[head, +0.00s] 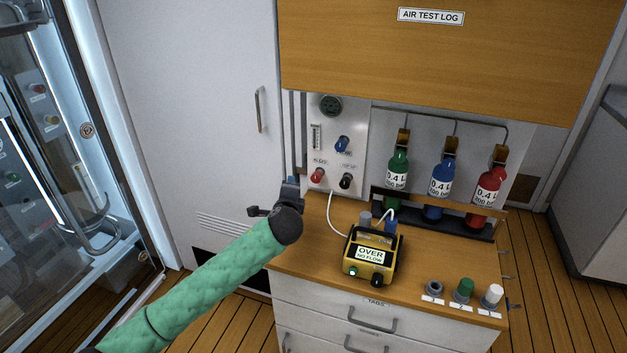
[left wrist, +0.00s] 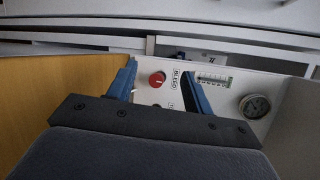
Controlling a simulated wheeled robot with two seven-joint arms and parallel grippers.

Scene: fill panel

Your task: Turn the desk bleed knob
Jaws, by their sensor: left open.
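The bleed knob (head: 318,176) is a small red knob low on the left of the white panel above the desk. It also shows in the left wrist view (left wrist: 157,79), next to a label that reads BLEED, between the two blue fingers in the picture. My left gripper (head: 289,186) is at the panel's left side, just left of the knob in the head view. Its fingers (left wrist: 159,70) are apart and empty, and the knob appears beyond them, with no visible contact. The green-sleeved left arm hides part of the desk's left edge. My right gripper is not in view.
The panel also carries a blue knob (head: 342,145), a black knob (head: 346,181) and a round gauge (head: 330,105). A yellow meter (head: 373,254) reading OVER NO FLOW stands on the desk (head: 438,258). Green, blue and red bottles (head: 487,192) stand behind it on the right.

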